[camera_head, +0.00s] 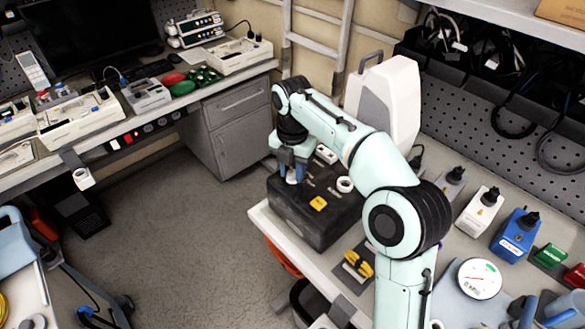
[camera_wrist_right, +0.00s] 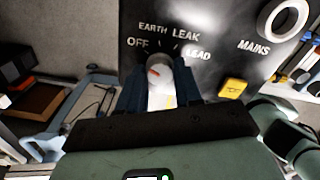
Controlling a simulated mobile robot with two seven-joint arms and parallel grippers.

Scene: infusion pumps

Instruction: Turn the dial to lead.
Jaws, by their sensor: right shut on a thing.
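The dial (camera_wrist_right: 158,76) is a pale grey knob with an orange-red mark, on the face of a black tester box (camera_wrist_right: 215,22). The labels OFF, EARTH LEAK and LEAD are printed around it. The orange mark lies on the dial's upper left, on the side of OFF. My right gripper (camera_wrist_right: 160,88) is shut on the dial, with a dark finger on each side. In the head view my right gripper (camera_head: 293,164) reaches down to the left end of the black box (camera_head: 325,222), and the dial is partly hidden. My left gripper is not in view.
On the box are a yellow button (camera_head: 318,204) and a white ring marked MAINS (camera_head: 345,185). A white case (camera_head: 388,105) stands behind it. Coloured plug units, including a blue one (camera_head: 515,233), and a round gauge (camera_head: 479,279) are at the right.

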